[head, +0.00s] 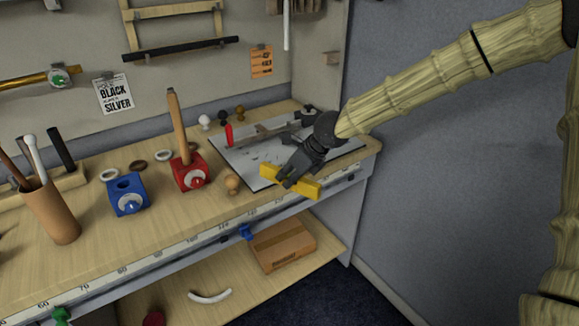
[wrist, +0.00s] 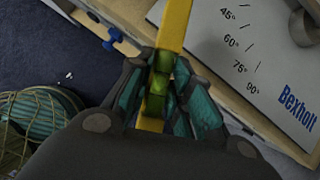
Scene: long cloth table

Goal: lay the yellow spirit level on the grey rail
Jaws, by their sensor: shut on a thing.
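The yellow spirit level (head: 306,189) is gripped across its middle by my gripper (head: 287,180), above the front right edge of the table. In the wrist view, the level (wrist: 174,24) runs between both fingers (wrist: 160,80), with its green vial area between them. Its gap to the table is hard to judge. A long grey-brown bar (head: 262,136) lies across the pale marked plate (head: 238,164) behind my gripper. It may be the grey rail, but I cannot tell for sure. My gripper and wrist hide part of the plate.
A red block (head: 190,173) with an upright handle and a small wooden knob (head: 233,184) stand left of the plate. A blue block (head: 127,195) is farther left. A blue clamp (head: 245,232) sits on the front edge.

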